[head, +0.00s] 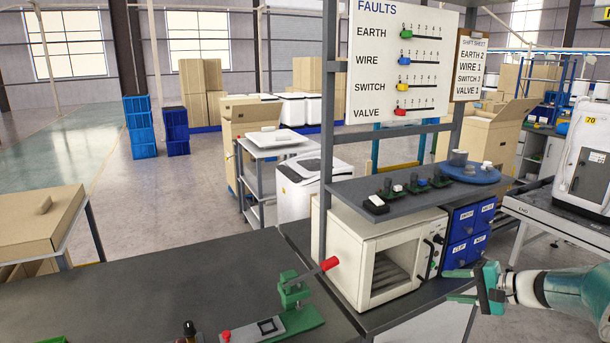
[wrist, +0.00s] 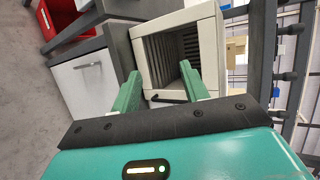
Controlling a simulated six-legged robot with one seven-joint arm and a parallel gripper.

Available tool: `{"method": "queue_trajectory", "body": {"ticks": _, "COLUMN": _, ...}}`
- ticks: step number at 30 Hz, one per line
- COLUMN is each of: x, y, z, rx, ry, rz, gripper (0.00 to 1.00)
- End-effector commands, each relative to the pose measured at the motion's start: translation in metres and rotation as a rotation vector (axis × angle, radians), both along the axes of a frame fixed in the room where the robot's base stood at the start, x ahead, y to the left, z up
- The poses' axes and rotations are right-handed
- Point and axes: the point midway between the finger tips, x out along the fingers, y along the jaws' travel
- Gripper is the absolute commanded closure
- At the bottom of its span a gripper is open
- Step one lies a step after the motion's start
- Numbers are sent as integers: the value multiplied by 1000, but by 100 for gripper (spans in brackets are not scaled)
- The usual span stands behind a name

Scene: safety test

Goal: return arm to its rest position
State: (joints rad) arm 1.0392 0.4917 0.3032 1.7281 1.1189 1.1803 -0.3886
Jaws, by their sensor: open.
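My gripper (head: 474,284) is at the lower right of the head view, in front of the bench and just right of the white oven-like box (head: 352,264). In the wrist view my gripper (wrist: 162,92) shows two green fingers spread apart with nothing between them. The open front of the white box (wrist: 146,52) lies beyond the fingertips in that view, with dark slats inside. My teal arm enters from the right edge of the head view. I cannot tell the exact gap between fingers and box.
Blue drawers (head: 461,234) stand right of the white box, below a shelf (head: 345,187) with small parts. A green clamp with a red-tipped lever (head: 292,293) stands on the dark bench (head: 150,290). A grey table (head: 560,228) with a white machine (head: 588,165) is at the right.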

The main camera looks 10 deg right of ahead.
Motion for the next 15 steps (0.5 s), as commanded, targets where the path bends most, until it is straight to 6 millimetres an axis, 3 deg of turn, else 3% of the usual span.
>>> {"method": "queue_trajectory", "body": {"ticks": 1, "x": -2, "y": 32, "z": 9, "rx": -61, "ry": 32, "rz": 58, "gripper": 55}}
{"method": "queue_trajectory", "body": {"ticks": 6, "x": -28, "y": 113, "z": 24, "rx": -262, "ry": 134, "rz": 208, "gripper": 55}}
{"method": "queue_trajectory", "body": {"ticks": 15, "x": -103, "y": 212, "z": 47, "rx": -628, "ry": 213, "rz": 401, "gripper": 55}}
